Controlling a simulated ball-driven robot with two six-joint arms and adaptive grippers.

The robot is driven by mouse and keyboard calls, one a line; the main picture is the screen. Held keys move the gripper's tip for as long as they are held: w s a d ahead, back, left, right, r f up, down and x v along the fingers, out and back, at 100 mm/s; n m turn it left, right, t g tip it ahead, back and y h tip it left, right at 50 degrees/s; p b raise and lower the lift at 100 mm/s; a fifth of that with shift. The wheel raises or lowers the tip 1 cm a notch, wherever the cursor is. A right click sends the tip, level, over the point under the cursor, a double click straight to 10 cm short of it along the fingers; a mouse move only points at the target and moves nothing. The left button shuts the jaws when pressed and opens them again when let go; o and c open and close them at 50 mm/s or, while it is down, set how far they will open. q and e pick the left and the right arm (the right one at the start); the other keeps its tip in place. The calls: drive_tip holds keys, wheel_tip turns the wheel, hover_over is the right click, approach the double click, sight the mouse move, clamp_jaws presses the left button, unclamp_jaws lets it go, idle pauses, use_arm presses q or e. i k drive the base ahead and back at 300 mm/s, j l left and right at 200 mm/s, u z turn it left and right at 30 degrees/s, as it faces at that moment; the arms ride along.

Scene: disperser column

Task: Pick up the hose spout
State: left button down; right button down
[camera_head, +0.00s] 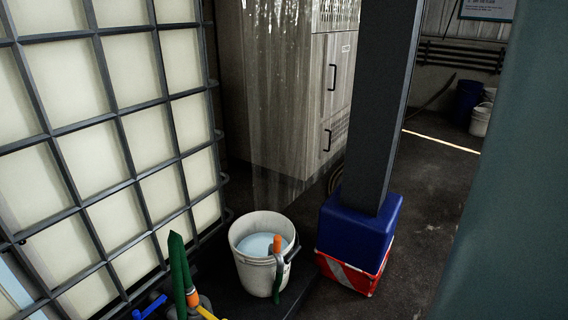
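What looks like the hose spout (277,244), with an orange end and a dark green length below it, shows at the right front rim of a white bucket (252,278). Its lower part passes in front of the bucket's outer wall. Whether it hooks over the rim or only stands against it is hard to tell. The bucket holds pale bluish liquid. A green hose (179,262) with an orange coupling (191,298) rises at the lower left. Neither of my grippers is in view.
A caged white tank (110,120) fills the left, with a blue valve handle (149,308) near its foot. A dark post (377,110) on a blue block (358,225) and red-white base (350,275) stands right of the bucket. Clear plastic strips hang behind before grey cabinets (305,110).

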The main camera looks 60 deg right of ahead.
sight(275, 248)
drive_tip(key=z, duration=0.4)
drive_tip(key=l+z, duration=0.15)
drive_tip(key=z, duration=0.25)
drive_tip(key=k+l+z, duration=0.1)
drive_tip(key=z, duration=0.7)
